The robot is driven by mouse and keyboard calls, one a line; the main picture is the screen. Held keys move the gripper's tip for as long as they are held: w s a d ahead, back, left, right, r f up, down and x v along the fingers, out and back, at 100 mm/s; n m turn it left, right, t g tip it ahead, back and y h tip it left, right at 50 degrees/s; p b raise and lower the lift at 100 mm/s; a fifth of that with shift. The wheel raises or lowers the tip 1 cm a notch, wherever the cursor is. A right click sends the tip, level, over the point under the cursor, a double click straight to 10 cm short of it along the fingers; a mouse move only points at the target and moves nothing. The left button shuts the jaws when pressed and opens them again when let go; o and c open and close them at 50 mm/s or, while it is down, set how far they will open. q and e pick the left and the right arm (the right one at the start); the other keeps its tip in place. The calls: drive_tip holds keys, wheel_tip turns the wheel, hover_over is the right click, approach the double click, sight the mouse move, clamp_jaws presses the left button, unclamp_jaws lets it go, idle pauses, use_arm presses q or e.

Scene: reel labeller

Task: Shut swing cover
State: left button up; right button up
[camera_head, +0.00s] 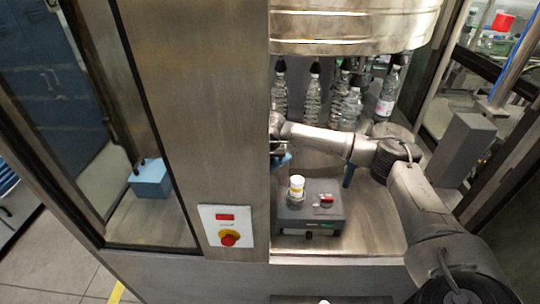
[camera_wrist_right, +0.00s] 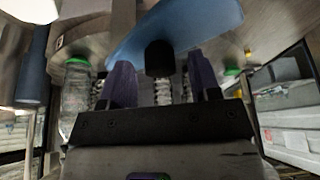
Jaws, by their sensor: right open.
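A blue plate (camera_wrist_right: 190,22) with a black knob (camera_wrist_right: 160,58) spans the top of the right wrist view; it looks like the swing cover. In the head view only a small blue piece (camera_head: 284,160) shows beside my right gripper (camera_head: 276,136), partly hidden by the steel panel. My right gripper also fills the lower wrist view (camera_wrist_right: 162,78). Its two dark purple fingers are apart, with the knob showing between their tips. I cannot tell whether they touch it. My left gripper is not in view.
A grey unit (camera_head: 330,207) with a red switch and a white-capped bottle (camera_head: 296,186) stands below my right arm. Several clear bottles (camera_head: 313,90) hang behind it. A steel panel (camera_head: 215,120) with a red stop button (camera_head: 229,239) closes off the left.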

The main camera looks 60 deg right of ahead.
drive_tip(key=shift+f, duration=0.2)
clamp_jaws()
idle(0.5)
